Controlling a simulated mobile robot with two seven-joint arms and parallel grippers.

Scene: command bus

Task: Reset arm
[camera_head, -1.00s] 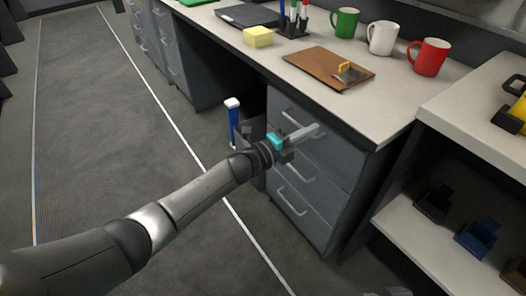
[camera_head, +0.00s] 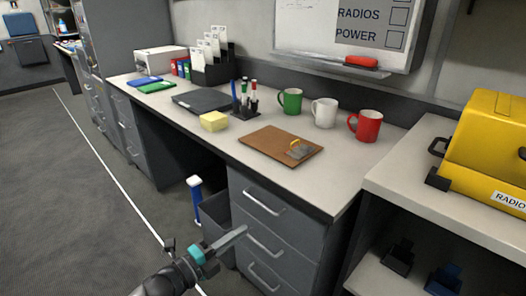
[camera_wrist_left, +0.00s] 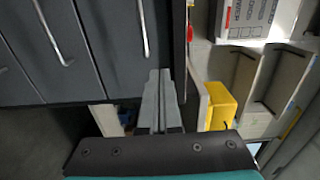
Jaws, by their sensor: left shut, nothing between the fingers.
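My left gripper (camera_head: 232,240) is at the bottom of the head view, in front of the grey drawer unit (camera_head: 277,214) under the desk. Its fingers are shut together with nothing between them. In the left wrist view the shut fingers (camera_wrist_left: 161,100) point toward the grey drawer fronts (camera_wrist_left: 110,40) with their bar handles. I cannot tell from the head view how close the fingertips are to the drawers. All of the drawers that show look shut. My right gripper is not in view.
The desk (camera_head: 225,150) holds a clipboard (camera_head: 270,146), a yellow sponge (camera_head: 214,121), a pen holder (camera_head: 245,108) and green, white and red mugs (camera_head: 365,126). A yellow radio case (camera_head: 490,145) stands on the right shelf. A blue-handled item (camera_head: 195,200) stands beside the drawers. Floor at left is clear.

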